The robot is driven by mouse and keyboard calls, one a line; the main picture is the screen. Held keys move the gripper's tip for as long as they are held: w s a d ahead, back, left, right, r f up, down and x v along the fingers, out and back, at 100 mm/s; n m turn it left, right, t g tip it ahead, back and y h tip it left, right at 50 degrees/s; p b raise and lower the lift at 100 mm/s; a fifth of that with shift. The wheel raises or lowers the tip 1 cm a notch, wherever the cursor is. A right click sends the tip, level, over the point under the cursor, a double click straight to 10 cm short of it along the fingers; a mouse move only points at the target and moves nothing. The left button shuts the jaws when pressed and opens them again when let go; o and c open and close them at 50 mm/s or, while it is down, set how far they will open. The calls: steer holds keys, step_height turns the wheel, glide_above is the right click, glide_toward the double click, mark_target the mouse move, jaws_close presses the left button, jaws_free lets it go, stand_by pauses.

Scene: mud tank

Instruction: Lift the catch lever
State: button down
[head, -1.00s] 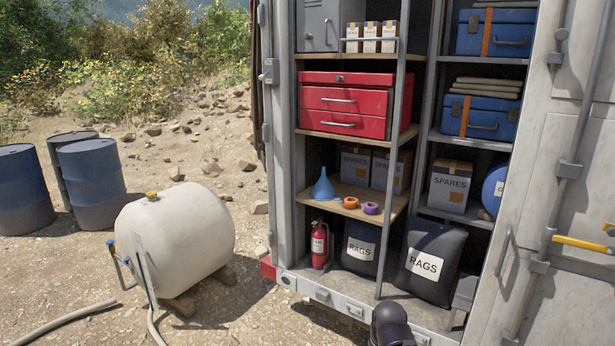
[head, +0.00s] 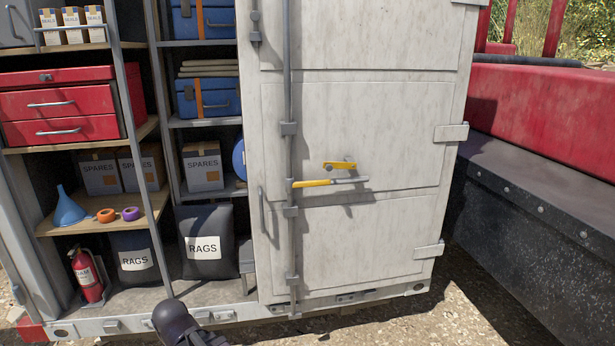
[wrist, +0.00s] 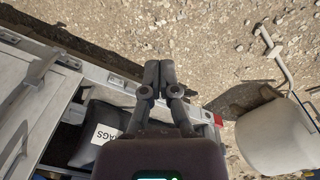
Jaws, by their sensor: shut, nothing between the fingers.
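A short yellow catch lever (head: 339,166) sits on the closed pale grey door (head: 375,130) in the head view. Just below it a longer yellow-ended handle (head: 311,183) lies roughly level, joined to the upright lock rod (head: 288,150). My gripper (wrist: 159,72) shows in the wrist view with its fingers together and empty. It points over the sandy ground beside the container's edge, apart from the catch lever. The wrist view does not show the lever. In the head view only a dark part of my arm shows at the bottom; the fingers are out of sight.
Open shelves left of the door hold a red toolbox (head: 60,110), a blue funnel (head: 69,208), a fire extinguisher (head: 86,275) and rag bags (head: 207,243). A red and black structure (head: 545,220) stands right of the door. A pale tank (wrist: 275,138) lies right in the wrist view.

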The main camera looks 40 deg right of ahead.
steer(key=w+d+r+t+h+b, duration=0.1)
steer(key=w+d+r+h, duration=0.15)
steer(key=d, duration=0.55)
steer(key=w+d+r+h, duration=0.1)
steer(key=w+d+h, duration=0.25)
steer(key=d, duration=0.45)
steer(key=w+d+r+t+h+b, duration=0.1)
steer(key=w+d+h, duration=0.15)
steer(key=d, duration=0.55)
steer(key=w+d+r+n+t+h+b, duration=0.1)
steer(key=d+r+n+t+h, duration=0.3)
steer(key=d+r, duration=0.4)
steer(key=w+d+r+n+t+h+b, duration=0.1)
steer(key=d+r+n+t+h, duration=0.3)
steer(key=d, duration=1.6)
step_height(320, 180, up, 4)
steer(key=w+n+h, duration=0.1)
steer(key=n+h, duration=0.2)
steer(key=n, duration=0.1)
steer(key=shift+d+b, duration=0.3)
steer(key=shift+b, duration=0.05)
steer(key=shift+w+r, duration=0.15)
steer(key=s+r+p+x, duration=0.1)
steer(key=p+x, duration=0.5)
steer(key=x, duration=0.6)
steer(key=shift+s+d+r, duration=0.25)
steer(key=shift+s+d, duration=0.3)
steer(key=shift+d, duration=0.05)
